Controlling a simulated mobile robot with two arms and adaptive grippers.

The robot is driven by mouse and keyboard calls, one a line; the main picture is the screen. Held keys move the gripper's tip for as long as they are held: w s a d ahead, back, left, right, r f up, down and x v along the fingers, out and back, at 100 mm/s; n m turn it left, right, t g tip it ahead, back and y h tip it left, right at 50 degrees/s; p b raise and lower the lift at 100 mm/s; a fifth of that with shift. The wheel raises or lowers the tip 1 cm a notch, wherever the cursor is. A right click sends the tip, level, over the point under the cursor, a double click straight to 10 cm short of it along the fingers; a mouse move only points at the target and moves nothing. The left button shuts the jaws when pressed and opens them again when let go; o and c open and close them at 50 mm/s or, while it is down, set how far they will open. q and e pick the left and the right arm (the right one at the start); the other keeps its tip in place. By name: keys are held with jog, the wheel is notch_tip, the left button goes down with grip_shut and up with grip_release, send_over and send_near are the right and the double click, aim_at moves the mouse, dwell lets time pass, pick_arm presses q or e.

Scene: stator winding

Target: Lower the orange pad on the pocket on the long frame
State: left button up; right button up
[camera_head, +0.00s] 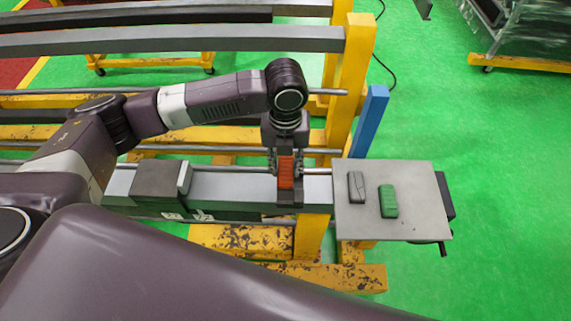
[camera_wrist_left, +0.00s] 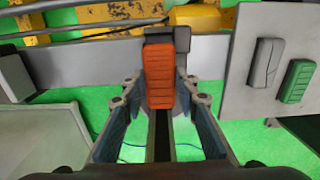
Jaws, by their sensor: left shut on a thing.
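The orange pad (camera_head: 286,173) is a ribbed block held between the fingers of my left gripper (camera_head: 286,175), over the right end of the long grey frame (camera_head: 232,186). The pad also shows in the left wrist view (camera_wrist_left: 167,77), upright in the picture between the two fingers of the left gripper (camera_wrist_left: 160,95). A dark block (camera_head: 290,197), perhaps the pocket, sits on the frame's end just below the pad. It also shows beyond the pad in the left wrist view (camera_wrist_left: 198,17). I cannot tell whether pad and block touch. My right gripper is not in view.
A grey plate (camera_head: 405,222) to the right carries a green pad (camera_head: 388,201) and a grey pad (camera_head: 357,186). A dark grey box (camera_head: 158,178) sits on the frame to the left. Yellow posts (camera_head: 355,75) and a blue post (camera_head: 371,120) stand behind. Green floor is open at right.

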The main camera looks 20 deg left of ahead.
aim_at(285, 170)
pick_arm(q)
jog(key=shift+p, duration=0.35)
jog(key=shift+f, duration=0.2)
jog(key=shift+f+b, duration=0.4)
jog(key=shift+f, duration=1.1)
jog(key=shift+f, duration=0.15)
jog(key=shift+f, duration=0.75)
jog(key=shift+s, duration=0.1)
